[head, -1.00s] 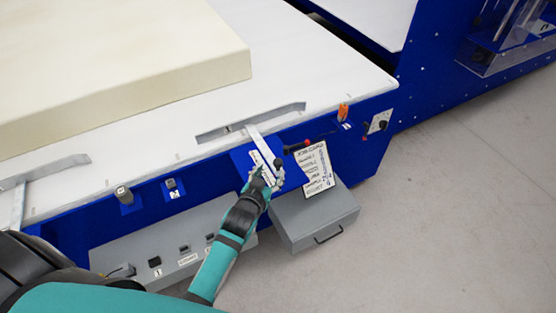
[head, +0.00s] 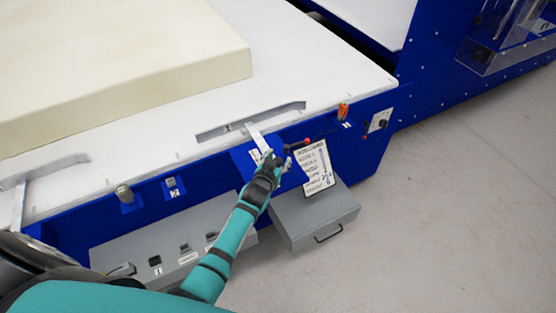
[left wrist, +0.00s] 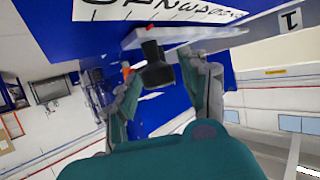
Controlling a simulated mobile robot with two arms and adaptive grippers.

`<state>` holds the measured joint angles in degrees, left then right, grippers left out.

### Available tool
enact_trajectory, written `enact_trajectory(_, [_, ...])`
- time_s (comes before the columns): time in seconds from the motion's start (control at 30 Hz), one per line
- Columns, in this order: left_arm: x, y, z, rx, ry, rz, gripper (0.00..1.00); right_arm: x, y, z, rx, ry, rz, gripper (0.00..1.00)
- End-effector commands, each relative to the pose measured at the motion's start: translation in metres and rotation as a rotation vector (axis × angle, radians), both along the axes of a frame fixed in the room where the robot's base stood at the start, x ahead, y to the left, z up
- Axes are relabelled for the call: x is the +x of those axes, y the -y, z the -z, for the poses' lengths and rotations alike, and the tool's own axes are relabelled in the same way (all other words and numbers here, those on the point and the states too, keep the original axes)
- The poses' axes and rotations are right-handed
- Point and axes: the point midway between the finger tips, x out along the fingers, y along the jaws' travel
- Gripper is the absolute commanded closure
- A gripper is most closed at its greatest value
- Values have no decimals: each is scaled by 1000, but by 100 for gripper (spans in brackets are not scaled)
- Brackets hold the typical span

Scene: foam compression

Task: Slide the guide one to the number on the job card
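Guide one (head: 290,109) is a grey metal strip on the white bed, with an arm (head: 257,137) over the blue front edge. In the left wrist view its grey bar (left wrist: 265,40) bears a 1, and a dark knob (left wrist: 156,68) stands below. My left gripper (head: 277,163) is at the knob in the head view and hides it there. In the left wrist view my left gripper (left wrist: 165,80) has its fingers apart, one on each side of the knob, with a gap visible at the right. The job card (head: 317,168) hangs right of the gripper; its writing is too small to read. My right gripper is out of view.
A cream foam block (head: 120,65) lies on the bed. A second guide (head: 50,172) is at the left. A grey drawer box (head: 315,215) is below, and a switch panel (head: 175,245) lies lower left.

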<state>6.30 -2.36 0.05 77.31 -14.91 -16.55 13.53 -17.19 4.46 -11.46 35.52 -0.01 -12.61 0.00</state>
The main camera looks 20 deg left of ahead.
Motion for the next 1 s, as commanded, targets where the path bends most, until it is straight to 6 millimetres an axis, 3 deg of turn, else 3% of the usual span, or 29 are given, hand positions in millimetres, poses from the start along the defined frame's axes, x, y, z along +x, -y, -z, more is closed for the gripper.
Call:
enact_trajectory(0.03, [0, 0, 0, 0, 0, 0, 64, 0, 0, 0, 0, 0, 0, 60])
enact_trajectory(0.3, [0, 0, 0, 0, 0, 0, 99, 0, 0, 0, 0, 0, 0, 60])
enact_trajectory(0.67, [3, -3, 0, 1, 1, 0, 100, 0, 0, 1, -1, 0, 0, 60])
enact_trajectory(1.0, [40, -44, 0, 5, 4, 0, 100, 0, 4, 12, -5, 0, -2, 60])
